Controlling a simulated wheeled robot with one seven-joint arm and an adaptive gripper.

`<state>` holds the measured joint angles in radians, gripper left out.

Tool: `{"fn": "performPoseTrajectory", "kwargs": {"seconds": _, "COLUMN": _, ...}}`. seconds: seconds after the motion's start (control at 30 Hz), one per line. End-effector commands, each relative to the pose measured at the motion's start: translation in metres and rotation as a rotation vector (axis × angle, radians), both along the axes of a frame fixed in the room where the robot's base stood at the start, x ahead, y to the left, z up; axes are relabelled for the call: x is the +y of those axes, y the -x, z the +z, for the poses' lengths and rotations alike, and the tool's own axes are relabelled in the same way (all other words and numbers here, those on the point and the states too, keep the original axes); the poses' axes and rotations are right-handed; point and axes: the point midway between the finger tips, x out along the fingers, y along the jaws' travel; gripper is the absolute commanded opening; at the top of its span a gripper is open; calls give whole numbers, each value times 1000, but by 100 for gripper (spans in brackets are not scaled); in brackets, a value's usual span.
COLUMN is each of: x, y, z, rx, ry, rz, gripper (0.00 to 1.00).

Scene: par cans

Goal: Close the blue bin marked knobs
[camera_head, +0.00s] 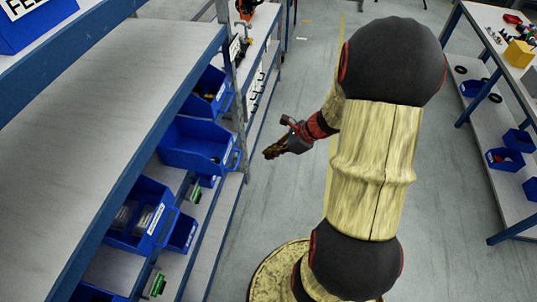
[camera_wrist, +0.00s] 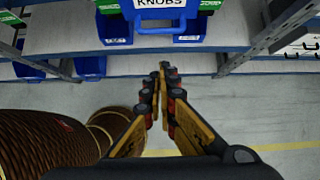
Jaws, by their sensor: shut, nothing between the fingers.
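The blue bin marked KNOBS (camera_wrist: 136,13) is at the top edge of the wrist view, its white label cut off by the frame and a blue handle below it. In the head view, a blue bin (camera_head: 192,150) sticks out from the shelf rack, directly left of my gripper. It appears to be the same bin, but its label is hidden there. My gripper (camera_head: 270,153) is in the aisle, apart from the bin front. In the wrist view my gripper (camera_wrist: 164,70) has its fingertips together, empty, below the handle.
Other blue bins (camera_head: 147,216) sit along the left rack, near its metal post (camera_head: 239,90). A lower shelf edge (camera_wrist: 205,48) runs below the KNOBS bin. The aisle floor (camera_head: 279,195) is clear. A table (camera_head: 515,60) with loose items stands at right.

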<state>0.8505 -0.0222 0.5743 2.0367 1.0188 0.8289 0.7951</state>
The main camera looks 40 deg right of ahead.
Motion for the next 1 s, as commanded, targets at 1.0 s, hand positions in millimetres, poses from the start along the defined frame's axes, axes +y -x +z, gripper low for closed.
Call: {"fn": "performPoseTrajectory", "kwargs": {"seconds": 1.0, "x": 53, "y": -66, "z": -65, "rx": 0, "ry": 2, "rz": 2, "gripper": 0}}
